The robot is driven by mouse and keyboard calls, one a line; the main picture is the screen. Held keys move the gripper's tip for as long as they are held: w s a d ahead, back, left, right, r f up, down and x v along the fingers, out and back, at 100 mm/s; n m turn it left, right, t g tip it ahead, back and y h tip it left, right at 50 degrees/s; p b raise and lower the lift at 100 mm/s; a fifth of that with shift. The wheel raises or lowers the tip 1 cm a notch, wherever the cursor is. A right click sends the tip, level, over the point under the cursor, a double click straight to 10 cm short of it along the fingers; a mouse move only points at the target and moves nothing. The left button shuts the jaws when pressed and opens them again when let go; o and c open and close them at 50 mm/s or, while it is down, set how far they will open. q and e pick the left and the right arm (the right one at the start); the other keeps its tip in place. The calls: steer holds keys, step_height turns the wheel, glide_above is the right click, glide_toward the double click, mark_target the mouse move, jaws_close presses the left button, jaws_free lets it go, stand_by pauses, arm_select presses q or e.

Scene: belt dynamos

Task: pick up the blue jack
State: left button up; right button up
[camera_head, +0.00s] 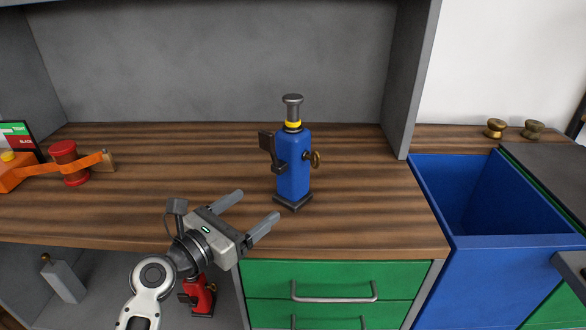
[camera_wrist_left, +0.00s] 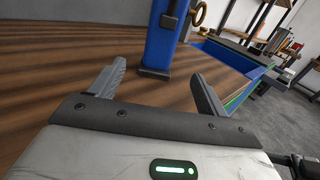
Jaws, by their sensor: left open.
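The blue jack (camera_head: 294,165) stands upright on the wooden worktop, with a grey metal top, a yellow ring, a dark side bracket and a brass knob. My left gripper (camera_head: 253,208) is open and empty, in front of the jack and a little to its left, with its fingers pointing towards it. In the left wrist view the lower part of the jack (camera_wrist_left: 164,35) shows beyond and between the open fingers (camera_wrist_left: 158,80), apart from them; its top is cut off. My right gripper is not in view.
A red jack (camera_head: 202,297) stands on the shelf below the worktop (camera_head: 150,205). A red spool (camera_head: 66,163) with an orange strap is at the left. A blue open bin (camera_head: 510,242) and two brass knobs (camera_head: 496,128) are at the right. The worktop around the blue jack is clear.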

mark_target(284, 186)
arm_select(q)
steer(key=b+x, duration=0.1)
steer(key=x, duration=1.2)
steer(key=shift+f, duration=0.2)
jaws_close()
steer(key=shift+r, duration=0.4)
